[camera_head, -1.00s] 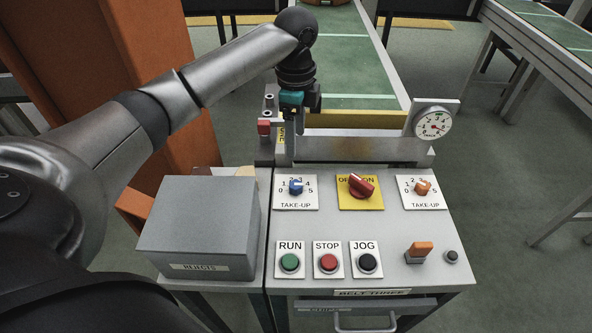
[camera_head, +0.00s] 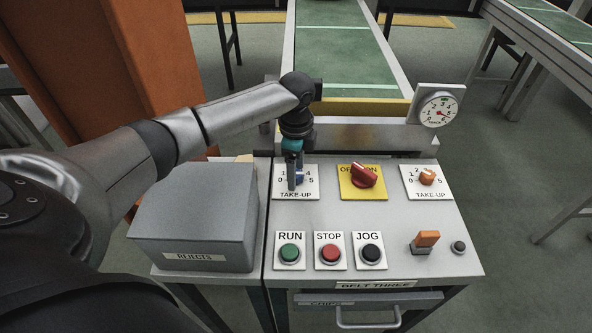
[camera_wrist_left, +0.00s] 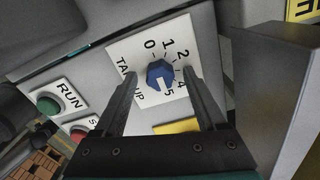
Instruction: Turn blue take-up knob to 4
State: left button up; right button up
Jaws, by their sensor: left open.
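The blue take-up knob (camera_head: 300,179) sits on a white dial plate (camera_head: 311,191) at the panel's upper left. In the head view, my left gripper (camera_head: 295,184) covers most of it. In the left wrist view, the blue knob (camera_wrist_left: 159,72) shows fully, with a pale mark on the side toward 5. The open left gripper (camera_wrist_left: 160,76) has one finger on each side of the knob, with small gaps visible. Whether the fingers touch it is unclear. My right gripper is not in view.
A red switch (camera_head: 366,175) on a yellow plate and an orange knob (camera_head: 427,177) stand to the right. RUN (camera_head: 290,253), STOP (camera_head: 330,254) and JOG (camera_head: 371,253) buttons are nearer. A grey rejects box (camera_head: 195,215) stands left, below my left arm.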

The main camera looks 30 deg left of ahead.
pick_arm(q)
grip_shut()
dwell(0.6)
